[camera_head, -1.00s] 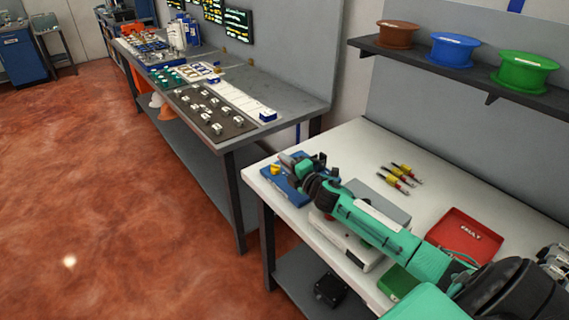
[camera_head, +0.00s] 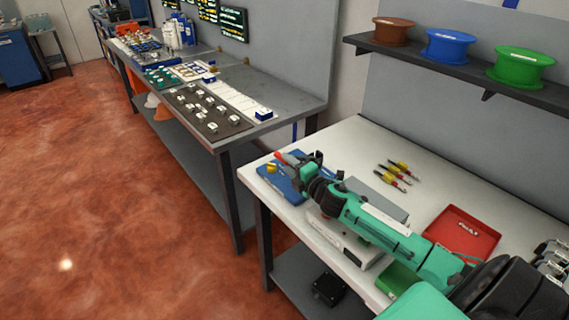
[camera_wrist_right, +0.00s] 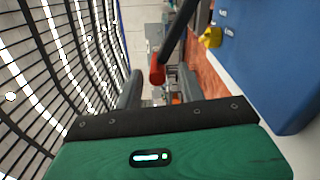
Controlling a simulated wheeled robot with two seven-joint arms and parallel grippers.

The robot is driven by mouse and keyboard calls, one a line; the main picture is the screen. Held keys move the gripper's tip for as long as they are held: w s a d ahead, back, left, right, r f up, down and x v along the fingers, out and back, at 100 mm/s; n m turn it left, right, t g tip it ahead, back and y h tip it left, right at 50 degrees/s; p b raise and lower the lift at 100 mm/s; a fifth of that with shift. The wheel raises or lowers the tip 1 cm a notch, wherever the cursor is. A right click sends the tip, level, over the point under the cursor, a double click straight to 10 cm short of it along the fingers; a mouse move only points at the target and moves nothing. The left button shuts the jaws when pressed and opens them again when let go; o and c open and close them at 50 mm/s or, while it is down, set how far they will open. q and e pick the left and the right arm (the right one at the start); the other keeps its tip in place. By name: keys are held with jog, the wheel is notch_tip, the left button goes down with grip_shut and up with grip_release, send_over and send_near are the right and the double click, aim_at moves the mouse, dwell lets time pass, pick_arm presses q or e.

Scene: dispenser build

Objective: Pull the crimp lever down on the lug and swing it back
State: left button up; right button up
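The crimp lever shows as a dark rod with a red grip. Its red end (camera_head: 281,155) sticks up at the far left of the white bench, and the red grip (camera_wrist_right: 158,72) also shows in the right wrist view. The crimp tool's blue base (camera_head: 283,184) lies below it. A small yellow part (camera_head: 271,168) sits at the base's left edge; I cannot make out a lug. My right gripper (camera_head: 293,159) is at the lever. In the wrist view its fingers (camera_wrist_right: 160,90) stand apart, with the red grip in the gap and space beside it. My left gripper is out of view.
A grey-white box (camera_head: 338,240) sits under my right forearm. A shelf with spools (camera_head: 450,48) hangs above. The bench's back left is clear.

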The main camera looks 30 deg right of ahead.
jog(key=shift+s+d+b, duration=0.2)
jog(key=shift+s+b, duration=0.25)
jog(key=shift+s, duration=1.7)
jog(key=shift+r, duration=0.1)
